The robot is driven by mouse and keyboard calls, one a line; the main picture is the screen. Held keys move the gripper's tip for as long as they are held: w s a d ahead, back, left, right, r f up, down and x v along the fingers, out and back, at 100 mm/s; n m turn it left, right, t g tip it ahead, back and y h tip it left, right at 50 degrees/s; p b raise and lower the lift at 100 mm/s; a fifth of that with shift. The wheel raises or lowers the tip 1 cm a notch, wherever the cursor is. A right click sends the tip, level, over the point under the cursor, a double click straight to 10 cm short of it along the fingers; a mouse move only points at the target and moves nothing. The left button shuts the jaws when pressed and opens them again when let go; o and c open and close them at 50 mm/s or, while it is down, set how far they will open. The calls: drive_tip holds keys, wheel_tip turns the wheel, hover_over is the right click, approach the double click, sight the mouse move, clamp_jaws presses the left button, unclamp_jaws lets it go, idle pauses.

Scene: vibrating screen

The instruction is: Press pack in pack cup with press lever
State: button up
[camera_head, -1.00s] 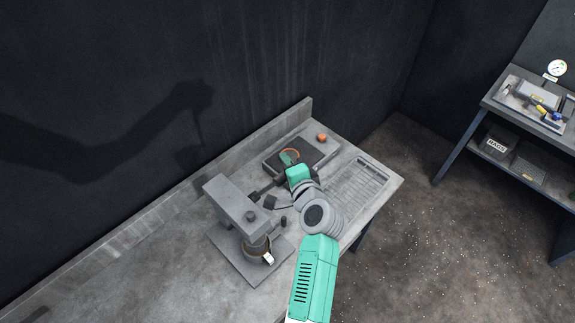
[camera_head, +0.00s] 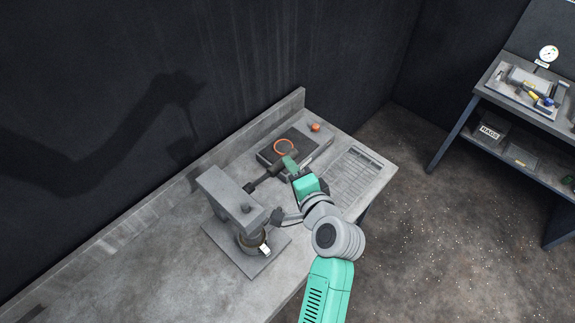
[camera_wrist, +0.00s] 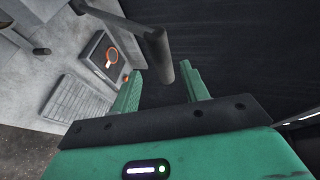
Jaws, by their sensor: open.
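The grey press (camera_head: 224,188) stands on the bench in the head view. Its dark press lever (camera_head: 264,181) sticks out from the head toward the back right and ends in a cylindrical grip. The pack cup (camera_head: 243,243), with a brass-coloured rim, sits under the press head; I cannot tell whether the pack is in it. My gripper (camera_head: 291,165) is by the lever's end. In the wrist view, the open green fingers of my gripper (camera_wrist: 163,82) point toward the lever's grip (camera_wrist: 163,55), which shows just ahead of the gap. I see no clear contact.
A dark plate (camera_head: 270,155) with an orange ring (camera_head: 284,147) lies behind the lever. A small orange object (camera_head: 315,127) and a slotted grate (camera_head: 352,178) are also on the bench. A wall stands behind. A separate shelf (camera_head: 490,95) is at right. The bench's left part is clear.

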drive_tip(key=shift+c, duration=0.9)
drive_tip(key=shift+m+t+h, duration=0.6)
drive_tip(key=shift+m+t, duration=0.1)
drive_tip(key=shift+m, duration=0.1)
drive_tip(key=f+b, duration=0.1)
drive_tip(key=s+d+f+b, duration=0.1)
drive_tip(key=b, duration=0.1)
drive_tip(key=f+b, duration=0.2)
drive_tip(key=shift+s+d, duration=0.15)
drive_tip(key=shift+s, duration=0.25)
drive_tip(key=c, duration=0.7)
drive_tip(key=s+f+m+b, duration=0.1)
drive_tip(key=b, duration=0.1)
drive_tip(key=s+d+f+m+t+h+b, duration=0.1)
drive_tip(key=b, duration=0.1)
drive_tip(key=shift+s+f+t, duration=0.2)
drive_tip(key=shift+s+t, duration=0.1)
drive_tip(key=shift+s, duration=0.1)
clamp_jaws()
drive_tip(key=s+d+r+m+t+h+b, duration=0.1)
drive_tip(key=s+r+m+t+h+b, duration=0.2)
drive_tip(key=s+b, duration=0.35)
drive_tip(key=w+a+r+m+p, duration=0.1)
drive_tip(key=w+a+p, duration=0.2)
drive_tip(key=w, duration=0.8)
drive_tip(key=shift+w+a+t+p, duration=0.15)
drive_tip(key=shift+w+t+p, duration=0.2)
drive_tip(key=shift+w+t, duration=0.05)
drive_tip(key=shift+r, duration=0.1)
